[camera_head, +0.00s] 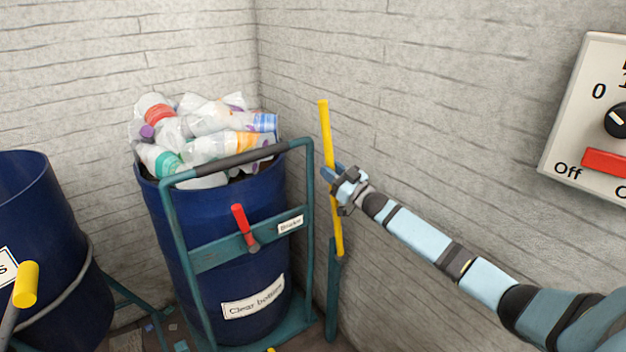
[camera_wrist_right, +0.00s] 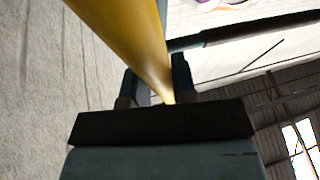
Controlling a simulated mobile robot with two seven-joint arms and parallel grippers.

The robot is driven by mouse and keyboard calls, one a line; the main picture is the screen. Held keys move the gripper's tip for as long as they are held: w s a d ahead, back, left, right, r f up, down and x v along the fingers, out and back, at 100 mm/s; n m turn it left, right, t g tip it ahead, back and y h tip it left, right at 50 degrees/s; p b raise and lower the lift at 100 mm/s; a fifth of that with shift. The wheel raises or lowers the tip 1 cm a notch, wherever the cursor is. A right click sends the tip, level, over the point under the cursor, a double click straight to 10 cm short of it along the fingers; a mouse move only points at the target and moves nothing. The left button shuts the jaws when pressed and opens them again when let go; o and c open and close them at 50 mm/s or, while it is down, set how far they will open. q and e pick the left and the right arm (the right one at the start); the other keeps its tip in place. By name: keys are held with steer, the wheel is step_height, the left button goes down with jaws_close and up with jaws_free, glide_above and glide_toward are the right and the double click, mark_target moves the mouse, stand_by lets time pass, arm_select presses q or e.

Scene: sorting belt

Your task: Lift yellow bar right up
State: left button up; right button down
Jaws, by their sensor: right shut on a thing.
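The yellow bar (camera_head: 325,135) stands nearly upright beside the right post of the barrel's teal frame, in front of the brick wall. Its lower end meets a teal post (camera_head: 333,295); whether it sits inside that post I cannot tell. My right gripper (camera_head: 338,180) is shut on the bar around its middle. In the right wrist view the bar (camera_wrist_right: 125,40) runs between the two fingers of the gripper (camera_wrist_right: 154,85). My left gripper is not in view.
A blue barrel (camera_head: 170,235) full of clear bottles (camera_head: 205,145) stands in the teal frame (camera_head: 309,200), with a red handle (camera_head: 242,222) in front. Another blue barrel (camera_head: 45,210) is at left. A control panel (camera_head: 570,125) is at right. Brick walls (camera_head: 440,90) close the corner.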

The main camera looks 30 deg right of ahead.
steer(key=shift+d+r+m+h, duration=0.15)
steer(key=shift+d+m, duration=0.15)
steer(key=shift+d, duration=0.35)
steer(key=shift+d+r+m+h, duration=0.15)
steer(key=shift+d+m, duration=0.15)
steer(key=shift+d, duration=0.3)
steer(key=shift+f, duration=0.1)
steer(key=c, duration=0.9)
jaws_free()
steer(key=shift+p+v, duration=0.45)
steer(key=shift+v, duration=3.3)
steer(key=shift+f, duration=0.2)
